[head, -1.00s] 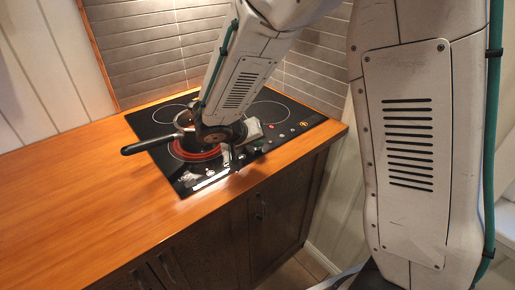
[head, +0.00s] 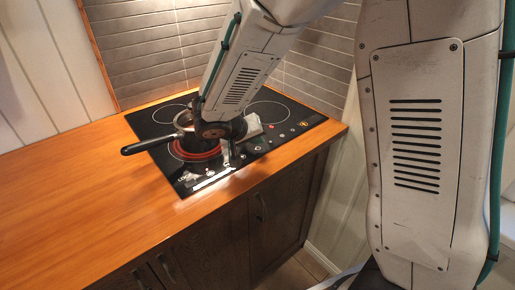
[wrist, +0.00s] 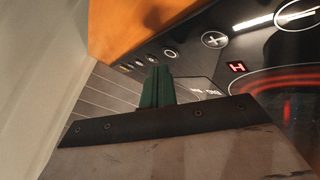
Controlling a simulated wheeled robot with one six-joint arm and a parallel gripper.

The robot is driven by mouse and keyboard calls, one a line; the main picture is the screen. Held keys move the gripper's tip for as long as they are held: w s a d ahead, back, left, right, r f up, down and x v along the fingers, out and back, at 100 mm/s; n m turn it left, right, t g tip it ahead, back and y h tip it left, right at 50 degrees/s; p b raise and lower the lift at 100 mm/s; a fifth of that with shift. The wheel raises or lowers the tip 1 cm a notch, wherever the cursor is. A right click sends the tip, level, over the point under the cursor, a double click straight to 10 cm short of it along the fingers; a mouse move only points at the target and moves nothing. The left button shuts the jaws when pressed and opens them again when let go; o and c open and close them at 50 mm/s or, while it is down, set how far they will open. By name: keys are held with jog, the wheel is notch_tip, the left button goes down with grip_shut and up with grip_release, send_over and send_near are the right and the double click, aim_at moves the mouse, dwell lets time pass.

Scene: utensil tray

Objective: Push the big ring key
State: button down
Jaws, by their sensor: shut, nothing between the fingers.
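The control panel lies along the front edge of a black hob (head: 180,180). In the wrist view, a plain ring key (wrist: 170,53) sits in the key row, larger than the small marks to its left. A circled plus (wrist: 214,40) and a partly cut-off, larger-looking circle (wrist: 298,13) lie farther right; the latter seems to have a bar inside. My gripper is shut and empty, its green fingers (wrist: 158,72) pointing at the panel just left of and below the plain ring. In the head view my gripper (head: 234,153) is over the front keys; contact cannot be told.
A dark-handled pan (head: 138,147) stands on the hob behind my arm, beside a glowing red ring (head: 196,151). A red H display (wrist: 236,67) and a white slider bar (wrist: 258,18) are lit. The wooden counter (head: 80,190) to the left is clear.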

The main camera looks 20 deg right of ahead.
jog(key=shift+r, duration=2.95)
